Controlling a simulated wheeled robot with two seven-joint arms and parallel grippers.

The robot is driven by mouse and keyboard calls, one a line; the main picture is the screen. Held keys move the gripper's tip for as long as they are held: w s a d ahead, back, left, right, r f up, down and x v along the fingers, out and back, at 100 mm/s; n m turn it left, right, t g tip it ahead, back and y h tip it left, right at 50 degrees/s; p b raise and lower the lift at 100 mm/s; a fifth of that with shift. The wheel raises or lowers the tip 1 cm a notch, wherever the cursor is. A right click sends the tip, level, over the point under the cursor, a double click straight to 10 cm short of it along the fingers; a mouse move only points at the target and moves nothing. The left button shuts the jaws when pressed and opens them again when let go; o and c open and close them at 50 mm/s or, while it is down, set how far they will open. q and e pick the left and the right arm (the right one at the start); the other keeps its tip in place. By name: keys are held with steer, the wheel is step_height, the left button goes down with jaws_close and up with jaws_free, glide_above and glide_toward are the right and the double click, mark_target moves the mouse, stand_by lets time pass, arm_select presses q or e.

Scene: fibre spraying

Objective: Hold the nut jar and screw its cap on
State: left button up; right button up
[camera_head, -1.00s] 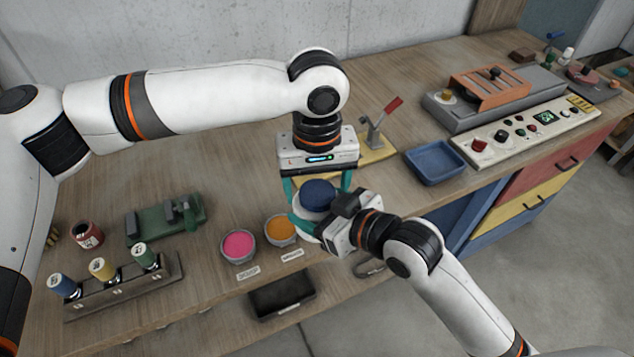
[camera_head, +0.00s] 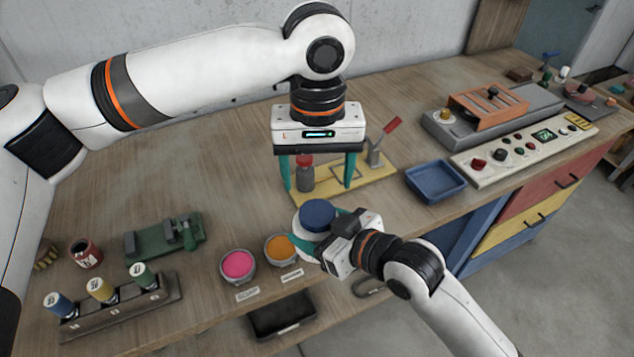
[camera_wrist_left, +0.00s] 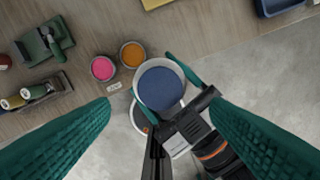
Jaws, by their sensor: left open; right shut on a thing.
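My right gripper (camera_head: 318,240) is shut around the jar from the right, below the cap. My left gripper (camera_head: 319,178) is open and empty, pointing down above and behind the jar, apart from the cap. In the left wrist view the cap (camera_wrist_left: 160,88) shows between and beyond the open green fingers, with the right gripper at its lower right.
Bowls of pink (camera_head: 238,264) and orange (camera_head: 279,249) material stand left of the jar. A yellow board (camera_head: 375,180) with a red-handled lever and a small red-topped bottle (camera_head: 305,170) lies behind. A blue tray (camera_head: 436,181) is to the right. A black bin (camera_head: 282,314) is at the front.

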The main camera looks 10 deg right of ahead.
mark_target(317, 212)
stand_by(0.3)
arm_select(q)
steer(key=shift+f, duration=3.95)
steer(key=shift+c, duration=0.3)
steer(key=c, duration=0.9)
steer(key=o, duration=1)
steer(key=shift+o, duration=0.2)
steer(key=shift+r, duration=2.3)
steer(key=shift+c, duration=0.3)
